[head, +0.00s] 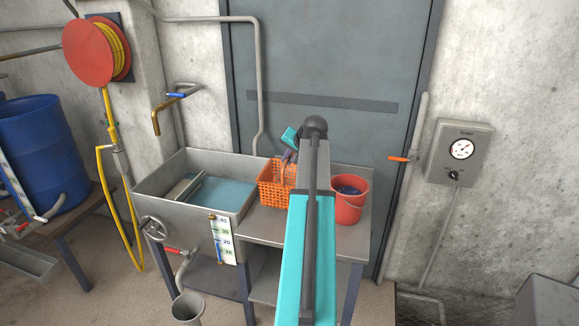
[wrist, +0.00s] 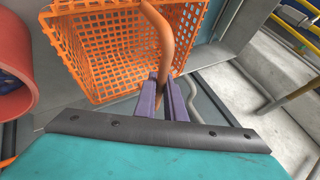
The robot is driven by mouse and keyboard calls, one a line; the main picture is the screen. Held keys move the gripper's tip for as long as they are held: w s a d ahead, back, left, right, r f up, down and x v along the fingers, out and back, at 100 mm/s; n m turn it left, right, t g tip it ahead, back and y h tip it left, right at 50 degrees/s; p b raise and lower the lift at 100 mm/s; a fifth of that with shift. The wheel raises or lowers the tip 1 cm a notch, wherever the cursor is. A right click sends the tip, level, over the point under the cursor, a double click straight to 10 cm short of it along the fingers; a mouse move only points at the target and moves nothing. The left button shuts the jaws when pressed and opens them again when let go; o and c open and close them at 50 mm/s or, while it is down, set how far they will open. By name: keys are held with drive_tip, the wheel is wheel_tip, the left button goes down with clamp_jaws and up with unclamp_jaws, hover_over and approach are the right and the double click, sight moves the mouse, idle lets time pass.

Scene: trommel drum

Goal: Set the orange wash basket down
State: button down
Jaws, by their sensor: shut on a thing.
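The orange wash basket (head: 272,187) is a lattice-sided basket at the metal bench (head: 262,222), between the sink and the red bucket. In the wrist view the basket (wrist: 95,55) fills the upper middle, with its brown-orange handle (wrist: 165,35) rising toward me. My gripper (wrist: 168,92) has purple fingers shut on that handle. In the head view my gripper (head: 288,156) is at the basket's upper right, partly hidden by my arm. I cannot tell whether the basket's base touches the bench top. The basket looks nearly upright in the head view.
A red bucket (head: 349,200) with dark contents stands close right of the basket. A metal sink (head: 160,205) holding water lies to the left. A grey door (head: 325,60) is behind. Some bare bench top shows in front of the basket.

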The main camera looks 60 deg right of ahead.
drive_tip(key=shift+w+d, duration=0.15)
drive_tip(key=shift+d, duration=0.3)
drive_tip(key=shift+f+p, duration=0.6)
drive_tip(key=shift+f, duration=1.3)
drive_tip(key=c, duration=1.8)
unclamp_jaws()
drive_tip(key=shift+c, duration=0.2)
drive_tip(key=b+v, duration=0.1)
drive_tip(key=v, duration=1.1)
drive_tip(key=shift+b, duration=0.4)
drive_tip(key=shift+w+a, duration=0.1)
